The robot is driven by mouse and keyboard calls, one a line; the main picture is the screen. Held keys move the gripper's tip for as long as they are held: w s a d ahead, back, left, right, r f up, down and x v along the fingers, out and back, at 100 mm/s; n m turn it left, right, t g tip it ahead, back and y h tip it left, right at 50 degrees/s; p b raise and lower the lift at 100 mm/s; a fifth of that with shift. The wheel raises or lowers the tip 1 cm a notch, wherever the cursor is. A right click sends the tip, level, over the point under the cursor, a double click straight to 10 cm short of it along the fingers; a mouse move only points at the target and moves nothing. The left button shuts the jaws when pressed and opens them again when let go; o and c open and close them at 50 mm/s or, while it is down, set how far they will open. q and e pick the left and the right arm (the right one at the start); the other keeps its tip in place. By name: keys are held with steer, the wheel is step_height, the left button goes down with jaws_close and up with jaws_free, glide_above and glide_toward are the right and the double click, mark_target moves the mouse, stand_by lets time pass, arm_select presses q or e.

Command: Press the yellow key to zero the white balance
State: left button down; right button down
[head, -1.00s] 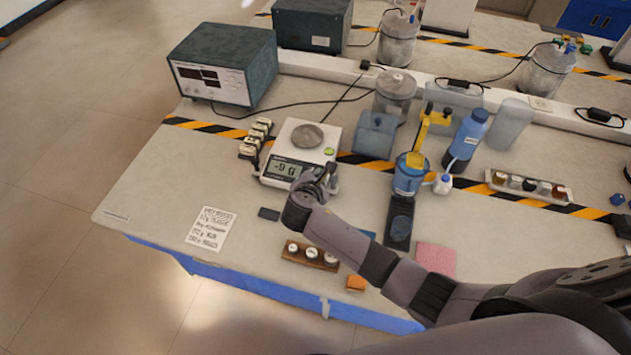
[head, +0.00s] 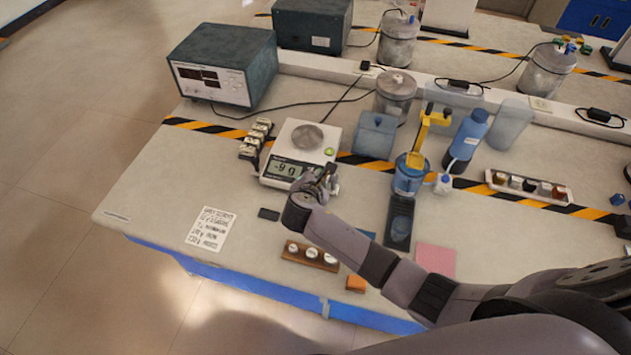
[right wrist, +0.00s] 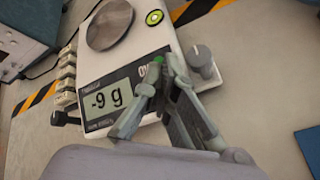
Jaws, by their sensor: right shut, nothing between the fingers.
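The white balance (head: 290,143) stands on the bench, with a round grey pan (head: 307,137) on top. Its display (right wrist: 107,100) reads -9 g in the right wrist view. A round yellow-green spot (right wrist: 154,17) shows on its top beside the pan. A small green key (right wrist: 158,60) shows at the panel's right end, right at my fingertips. I cannot make out a yellow key; my fingers cover part of the panel. My right gripper (right wrist: 167,68) is shut and empty, its tips over the panel's right end; whether they touch is unclear. My left gripper is not in view.
A grey block with a knob (right wrist: 203,55) sits close to the balance's right side. Several small blocks (head: 255,138) line its left side. A wooden holder with white-topped pieces (head: 310,256) lies in front. A written sheet (head: 210,229) lies front left, with bare bench around it.

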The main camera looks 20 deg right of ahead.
steer(key=shift+f, duration=0.35)
steer(key=shift+w+f, duration=0.1)
steer(key=shift+f, duration=0.2)
stand_by(0.4)
stand_by(0.4)
steer(key=shift+r+p, duration=0.75)
steer(key=r+p, duration=0.1)
steer(key=p, duration=0.1)
steer(key=r+p, duration=0.1)
steer(key=r, duration=0.1)
steer(key=s+r+p, duration=0.1)
steer(key=r+p, duration=0.1)
steer(key=shift+a+p, duration=0.3)
steer(key=shift+s+f, duration=0.1)
steer(key=shift+f, duration=0.05)
stand_by(0.5)
